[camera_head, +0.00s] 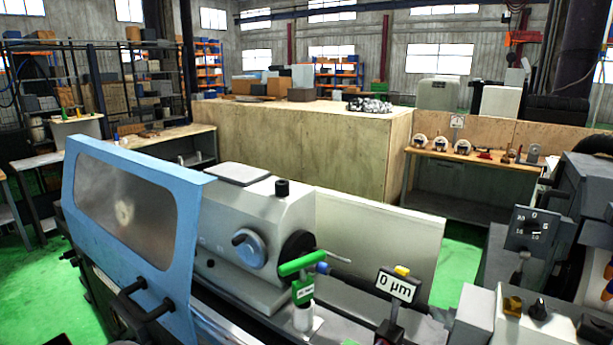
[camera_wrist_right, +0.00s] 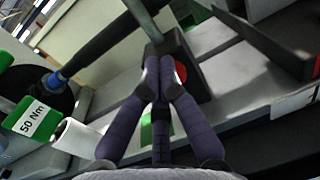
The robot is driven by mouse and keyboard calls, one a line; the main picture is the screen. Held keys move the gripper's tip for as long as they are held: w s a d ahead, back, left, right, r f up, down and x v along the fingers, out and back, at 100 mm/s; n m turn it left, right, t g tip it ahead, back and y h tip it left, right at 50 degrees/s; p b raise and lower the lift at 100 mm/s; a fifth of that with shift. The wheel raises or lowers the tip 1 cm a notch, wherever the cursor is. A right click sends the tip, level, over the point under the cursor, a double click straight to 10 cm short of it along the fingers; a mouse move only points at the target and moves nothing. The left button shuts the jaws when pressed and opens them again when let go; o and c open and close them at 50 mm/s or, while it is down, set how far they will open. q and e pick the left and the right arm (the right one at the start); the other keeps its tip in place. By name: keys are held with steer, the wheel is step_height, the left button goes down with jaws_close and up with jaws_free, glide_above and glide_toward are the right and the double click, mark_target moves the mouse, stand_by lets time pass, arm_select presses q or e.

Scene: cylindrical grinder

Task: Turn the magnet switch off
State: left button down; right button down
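The magnet switch appears to be the red round knob (camera_wrist_right: 181,72) on the dark base block (camera_wrist_right: 196,88) in the right wrist view. My left gripper is not in view.
The green tool (camera_head: 303,265), labelled "50 Nm" in the wrist view (camera_wrist_right: 33,117), stands near the grinding head (camera_head: 250,240). A blue guard (camera_head: 130,210) is at left. A control box with a dial (camera_head: 530,228) is at right. The flat bed around the base is narrow.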

steer(key=shift+w+a+f, duration=0.1)
steer(key=shift+a+f, duration=0.1)
steer(key=shift+r, duration=0.1)
steer(key=v, duration=0.6)
steer(key=shift+r+p, duration=0.4)
steer(key=shift+r, duration=0.05)
stand_by(0.5)
